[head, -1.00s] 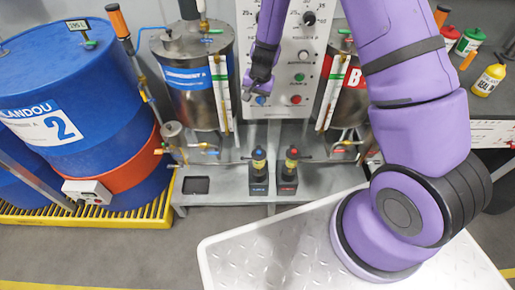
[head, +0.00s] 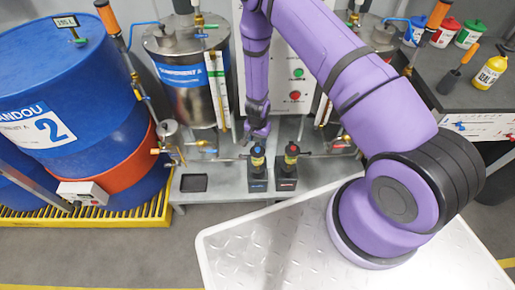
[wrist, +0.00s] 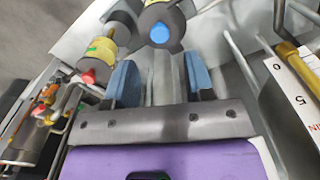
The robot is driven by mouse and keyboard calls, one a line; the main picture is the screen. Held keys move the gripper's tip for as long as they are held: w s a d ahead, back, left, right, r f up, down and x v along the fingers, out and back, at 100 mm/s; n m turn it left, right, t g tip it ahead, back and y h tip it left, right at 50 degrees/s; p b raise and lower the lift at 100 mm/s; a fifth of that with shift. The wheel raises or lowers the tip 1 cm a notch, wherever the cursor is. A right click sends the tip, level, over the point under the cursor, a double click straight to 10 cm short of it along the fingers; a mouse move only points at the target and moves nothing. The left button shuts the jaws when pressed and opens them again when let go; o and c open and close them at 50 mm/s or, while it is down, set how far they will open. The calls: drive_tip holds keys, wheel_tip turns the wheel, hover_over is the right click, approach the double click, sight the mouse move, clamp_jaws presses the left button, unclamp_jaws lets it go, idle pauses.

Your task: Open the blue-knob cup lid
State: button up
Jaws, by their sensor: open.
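The blue-knob cup (head: 257,170) is a dark, upright cup on the grey bench, left of a similar red-knob cup (head: 287,172). In the wrist view its dark round lid carries a bright blue knob (wrist: 160,32), with the red-knob cup (wrist: 98,58) to the left. My gripper (head: 256,134) hangs just above the blue-knob cup in the head view. Its blue-padded fingers (wrist: 160,80) are apart and empty, and the blue knob lies beyond their tips, roughly in line with the gap. The lid looks closed.
A steel tank (head: 185,75) with pipes and valves stands behind left, and a control panel (head: 290,70) behind. A large blue drum (head: 70,90) is at far left. A small black tray (head: 193,183) lies on the bench. Free bench shows between the tray and cups.

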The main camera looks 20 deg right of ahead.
sight(258, 148)
wheel_tip(258, 148, down, 7)
drive_tip(key=shift+f, duration=0.1)
idle(0.3)
clamp_jaws()
